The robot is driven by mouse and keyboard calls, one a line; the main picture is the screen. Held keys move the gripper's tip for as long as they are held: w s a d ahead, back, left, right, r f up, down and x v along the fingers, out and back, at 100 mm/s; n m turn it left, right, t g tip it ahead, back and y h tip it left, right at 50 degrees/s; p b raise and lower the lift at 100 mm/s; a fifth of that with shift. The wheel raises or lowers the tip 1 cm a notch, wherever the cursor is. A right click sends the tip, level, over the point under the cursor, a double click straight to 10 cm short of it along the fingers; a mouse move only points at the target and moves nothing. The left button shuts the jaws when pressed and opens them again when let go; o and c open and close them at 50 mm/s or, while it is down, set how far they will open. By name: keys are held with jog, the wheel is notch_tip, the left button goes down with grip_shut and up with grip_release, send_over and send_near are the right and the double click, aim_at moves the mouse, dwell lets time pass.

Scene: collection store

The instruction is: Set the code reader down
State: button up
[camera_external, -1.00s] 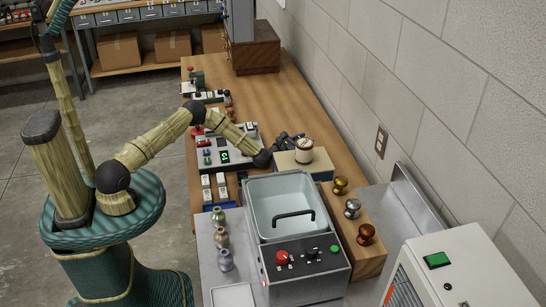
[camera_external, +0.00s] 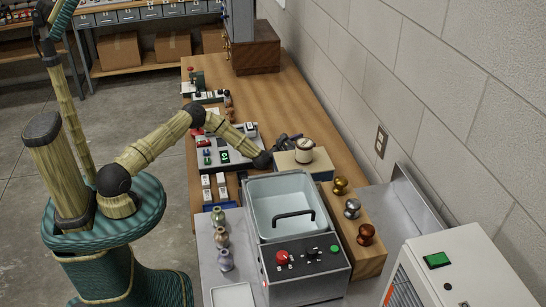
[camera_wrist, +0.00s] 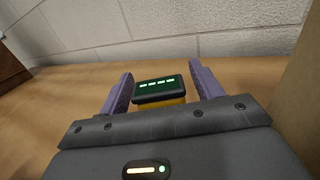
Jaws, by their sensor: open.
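The code reader (camera_wrist: 160,88) shows in the wrist view as a small device with a dark green top, light marks and a yellow body. It stands between the two purple fingers of my gripper (camera_wrist: 160,92). The fingers are open, with the reader between them over the wooden bench (camera_wrist: 60,88). Whether its underside touches the bench is hidden by the gripper body. In the external view my gripper (camera_external: 287,140) is at the bench behind the cream box, and the reader cannot be made out there.
A cream box (camera_external: 290,168) with a round white-topped item (camera_external: 304,150) stands close to my gripper. A grey basin unit (camera_external: 254,217) is nearer the camera. The block wall (camera_external: 440,90) bounds the right side.

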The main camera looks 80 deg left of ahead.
jog(key=shift+r+p, duration=0.75)
jog(key=shift+p, duration=0.3)
jog(key=v, duration=0.3)
jog(key=b+v, duration=0.1)
jog(key=shift+s+f, duration=0.2)
jog(key=shift+f, duration=0.1)
notch_tip(320, 180, up, 7)
jog(key=shift+s+d, duration=0.2)
jog(key=shift+s, duration=0.1)
jog(key=shift+r, duration=0.15)
